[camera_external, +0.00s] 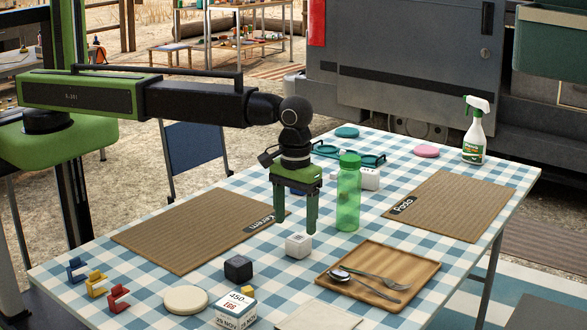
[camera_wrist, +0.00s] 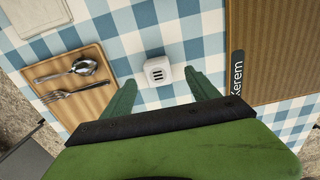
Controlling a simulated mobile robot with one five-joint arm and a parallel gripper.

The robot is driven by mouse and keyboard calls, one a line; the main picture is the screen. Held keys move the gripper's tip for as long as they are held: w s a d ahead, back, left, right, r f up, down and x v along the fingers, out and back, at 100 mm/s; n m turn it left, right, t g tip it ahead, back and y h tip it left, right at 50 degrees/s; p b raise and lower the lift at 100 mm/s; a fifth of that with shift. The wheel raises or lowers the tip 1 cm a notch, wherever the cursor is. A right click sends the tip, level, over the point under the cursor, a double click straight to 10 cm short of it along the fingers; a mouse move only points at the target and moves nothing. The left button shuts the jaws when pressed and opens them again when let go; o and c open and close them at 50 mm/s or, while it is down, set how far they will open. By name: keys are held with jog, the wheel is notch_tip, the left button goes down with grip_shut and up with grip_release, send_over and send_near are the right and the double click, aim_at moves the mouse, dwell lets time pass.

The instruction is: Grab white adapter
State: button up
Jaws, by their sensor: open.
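The white adapter (camera_external: 298,245) is a small rounded white cube on the blue-and-white checked tablecloth. In the wrist view the adapter (camera_wrist: 158,69) shows dark slots on its upper face. My gripper (camera_external: 296,227) points down over the table, open and empty, with its green fingers above and close to the adapter. In the wrist view the adapter lies between the lines of the two fingertips (camera_wrist: 160,79), at about their far end. I see no contact.
A green bottle (camera_external: 347,199) stands close right of my gripper. A wooden tray (camera_external: 420,262) with fork and spoon lies right of the adapter, and a dark cube (camera_external: 238,268) to its left. A brown placemat (camera_external: 185,232) is at left; a white block (camera_external: 370,179) stands behind the bottle.

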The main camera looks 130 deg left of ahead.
aim_at(298, 238)
jog(key=f+b, duration=0.3)
jog(key=f, duration=0.1)
jog(key=f+b, duration=0.2)
jog(key=f, duration=0.1)
jog(key=shift+w+a+b, duration=0.25)
jog(key=shift+b, duration=0.1)
jog(key=shift+r, duration=0.2)
jog(key=c, duration=1.5)
jog(key=shift+r+p, duration=0.55)
jog(key=shift+p, duration=0.2)
notch_tip(298, 238, up, 4)
jog(key=p, duration=0.4)
jog(key=s+d+r+p, duration=0.3)
jog(key=d+r+p, duration=0.3)
jog(key=d, duration=0.5)
jog(key=shift+s, duration=0.2)
